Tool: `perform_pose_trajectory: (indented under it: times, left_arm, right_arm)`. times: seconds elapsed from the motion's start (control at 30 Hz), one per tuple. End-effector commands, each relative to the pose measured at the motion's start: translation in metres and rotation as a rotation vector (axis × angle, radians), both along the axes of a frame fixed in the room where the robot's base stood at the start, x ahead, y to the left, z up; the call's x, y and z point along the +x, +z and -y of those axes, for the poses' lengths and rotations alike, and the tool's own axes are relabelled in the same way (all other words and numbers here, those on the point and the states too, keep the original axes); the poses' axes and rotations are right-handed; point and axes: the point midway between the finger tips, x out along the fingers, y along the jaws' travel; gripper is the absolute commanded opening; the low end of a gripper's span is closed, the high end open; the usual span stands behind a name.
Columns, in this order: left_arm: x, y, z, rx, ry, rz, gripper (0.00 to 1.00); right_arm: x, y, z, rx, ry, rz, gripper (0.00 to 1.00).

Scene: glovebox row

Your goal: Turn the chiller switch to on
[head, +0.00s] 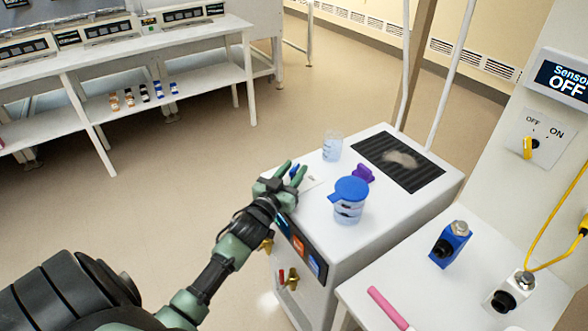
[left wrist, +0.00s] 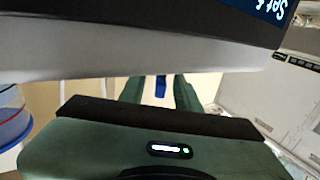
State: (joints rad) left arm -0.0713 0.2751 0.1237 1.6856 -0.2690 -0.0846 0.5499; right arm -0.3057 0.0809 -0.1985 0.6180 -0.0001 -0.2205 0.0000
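The white cabinet (head: 350,240), which I take for the chiller, stands in the middle of the head view, with a lit display panel (head: 298,245) on its front. My left gripper (head: 292,174) is at its upper left edge, fingers apart. A small blue piece (head: 294,170) shows between the fingers; it also shows in the left wrist view (left wrist: 160,86), with gaps on both sides. I cannot tell whether it is the chiller switch. In the wrist view a grey body with a dark display (left wrist: 265,10) lies close across the top. My right gripper is out of view.
On the cabinet top stand a blue-lidded jar (head: 349,205), a clear beaker (head: 332,147), a purple piece (head: 363,173) and a dark ridged mat (head: 425,165). A yellow knob (head: 527,148) is under a "Sensor OFF" display (head: 562,80). A white table (head: 440,295) is at lower right.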

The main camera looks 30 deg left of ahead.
Motion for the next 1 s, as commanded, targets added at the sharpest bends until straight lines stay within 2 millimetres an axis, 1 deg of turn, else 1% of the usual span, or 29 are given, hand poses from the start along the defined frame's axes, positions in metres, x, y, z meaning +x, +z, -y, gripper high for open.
perform_pose_trajectory:
  times: [0.27, 0.3, 0.37, 0.4, 0.77, 1.0]
  left_arm:
    - [0.003, -0.001, 0.000, 0.001, 0.000, -0.001, 0.33]
    - [0.003, -0.001, 0.000, 0.001, 0.000, -0.001, 0.27]
    - [0.003, -0.001, 0.000, 0.001, 0.000, -0.001, 0.10]
    - [0.003, -0.001, 0.000, 0.001, 0.000, -0.001, 0.00]
    - [0.002, 0.000, -0.001, 0.005, -0.029, -0.004, 0.00]
    - [0.002, 0.001, -0.003, 0.009, -0.153, -0.006, 0.00]
  right_arm:
    - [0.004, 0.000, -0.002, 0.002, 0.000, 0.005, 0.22]
    - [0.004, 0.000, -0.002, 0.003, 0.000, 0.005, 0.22]
    - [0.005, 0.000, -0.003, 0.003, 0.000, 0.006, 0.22]
    - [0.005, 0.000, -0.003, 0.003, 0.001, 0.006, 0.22]
    - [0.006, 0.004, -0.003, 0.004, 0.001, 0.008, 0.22]
    - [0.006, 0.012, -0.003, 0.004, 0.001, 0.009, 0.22]
